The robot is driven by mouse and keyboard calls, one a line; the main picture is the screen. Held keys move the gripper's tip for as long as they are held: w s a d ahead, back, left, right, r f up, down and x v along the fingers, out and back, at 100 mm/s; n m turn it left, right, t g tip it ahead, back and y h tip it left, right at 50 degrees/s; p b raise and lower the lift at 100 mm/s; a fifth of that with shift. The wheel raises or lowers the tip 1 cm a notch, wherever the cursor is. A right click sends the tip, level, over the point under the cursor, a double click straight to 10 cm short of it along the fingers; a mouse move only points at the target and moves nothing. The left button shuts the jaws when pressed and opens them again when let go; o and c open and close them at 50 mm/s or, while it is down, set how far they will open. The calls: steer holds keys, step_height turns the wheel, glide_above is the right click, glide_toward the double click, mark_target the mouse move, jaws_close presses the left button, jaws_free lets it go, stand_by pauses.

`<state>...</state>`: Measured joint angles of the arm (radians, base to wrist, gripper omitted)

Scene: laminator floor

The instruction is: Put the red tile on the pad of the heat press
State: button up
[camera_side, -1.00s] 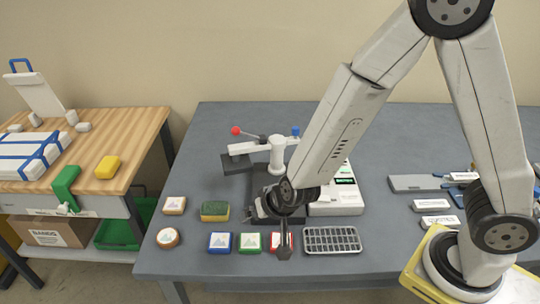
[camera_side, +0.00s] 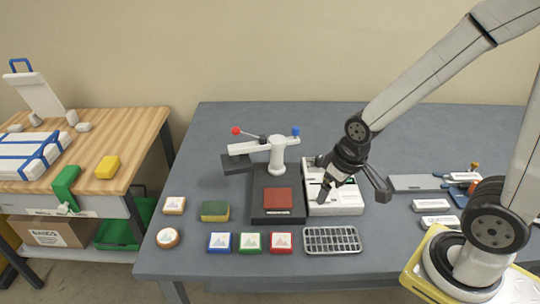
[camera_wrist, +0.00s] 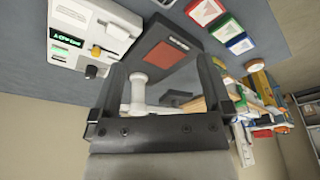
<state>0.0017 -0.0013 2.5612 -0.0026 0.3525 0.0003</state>
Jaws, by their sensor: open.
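The red tile (camera_side: 281,242), red-edged with a white picture face, lies flat on the bench at the right end of a row with a green and a blue tile. It also shows at the top of the wrist view (camera_wrist: 205,11). The heat press has a dark base with a bare red-brown pad (camera_side: 278,201), also seen in the wrist view (camera_wrist: 166,57). Its upper arm is swung left, with the dark plate (camera_side: 237,164) clear of the pad. My gripper (camera_side: 352,191) is open and empty above the white control box, right of the pad and the red tile.
The control box (camera_side: 343,207) stands beside the press. A grey wire rack (camera_side: 332,240) lies right of the red tile. A green tile (camera_side: 250,243), blue tile (camera_side: 219,243) and sponge (camera_side: 215,211) are to the left. The bench is clear behind the press.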

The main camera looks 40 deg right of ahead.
steer(key=shift+w, duration=0.1)
steer(key=n+t+y, duration=0.1)
steer(key=n+y, duration=0.2)
steer(key=n, duration=0.5)
glide_toward(283, 240)
steer(key=shift+w+a+f+n, duration=0.2)
steer(key=shift+f+n, duration=0.1)
steer(key=shift+f, duration=0.2)
steer(key=shift+f, duration=0.15)
steer(key=shift+x, duration=1.15)
steer(key=shift+a+f, duration=0.1)
steer(key=shift+f, duration=0.05)
steer(key=shift+x, duration=2.45)
